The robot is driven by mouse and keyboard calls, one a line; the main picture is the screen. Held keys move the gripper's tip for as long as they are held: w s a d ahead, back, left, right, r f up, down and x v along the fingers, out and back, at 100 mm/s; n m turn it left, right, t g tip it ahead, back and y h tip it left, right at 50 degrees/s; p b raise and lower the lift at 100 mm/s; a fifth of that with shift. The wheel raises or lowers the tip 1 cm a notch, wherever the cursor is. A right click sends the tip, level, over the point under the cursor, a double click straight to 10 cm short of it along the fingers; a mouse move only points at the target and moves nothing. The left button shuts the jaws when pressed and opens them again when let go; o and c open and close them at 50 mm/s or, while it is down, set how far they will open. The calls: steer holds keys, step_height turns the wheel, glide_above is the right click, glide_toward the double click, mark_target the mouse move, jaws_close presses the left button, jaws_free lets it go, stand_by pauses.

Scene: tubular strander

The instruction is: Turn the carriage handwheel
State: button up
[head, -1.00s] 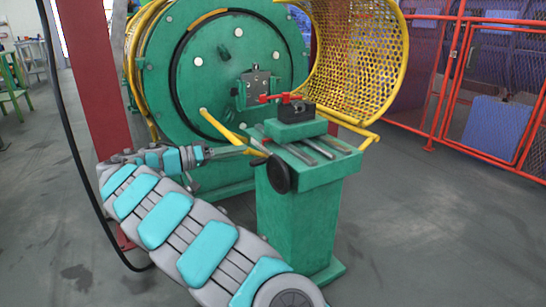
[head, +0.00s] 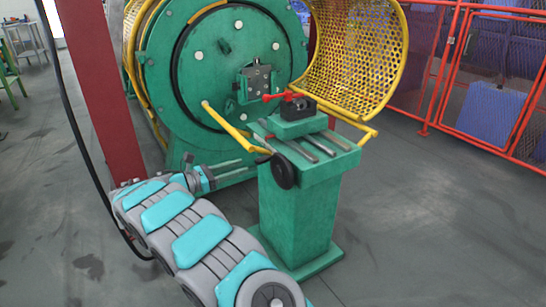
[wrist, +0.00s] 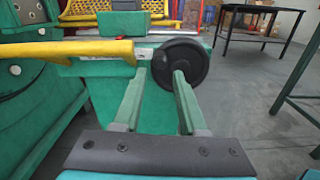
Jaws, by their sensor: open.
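The carriage handwheel (head: 283,170) is a small black disc on the left side of the green pedestal's top. In the wrist view the handwheel (wrist: 182,66) shows large, just beyond the fingertips and a little right of the middle between them. My gripper (wrist: 162,74) is open and empty, with its two green fingers pointing toward the wheel. In the head view my gripper (head: 243,166) is to the left of the wheel. A gap to the wheel seems to remain, but I cannot tell how wide it is.
The green pedestal (head: 298,215) carries slide rails and a black block with a red lever (head: 285,96). A yellow bar (wrist: 65,50) runs close to the wheel, left of the fingers. A yellow mesh guard (head: 355,55) stands behind. Floor to the right is clear.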

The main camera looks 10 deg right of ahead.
mark_target(256, 163)
steer(key=shift+w+d+f+n, duration=0.1)
steer(key=shift+d+n, duration=0.2)
steer(key=shift+d, duration=0.05)
steer(key=shift+x, duration=3.55)
steer(key=shift+a+f, duration=0.1)
jaws_close()
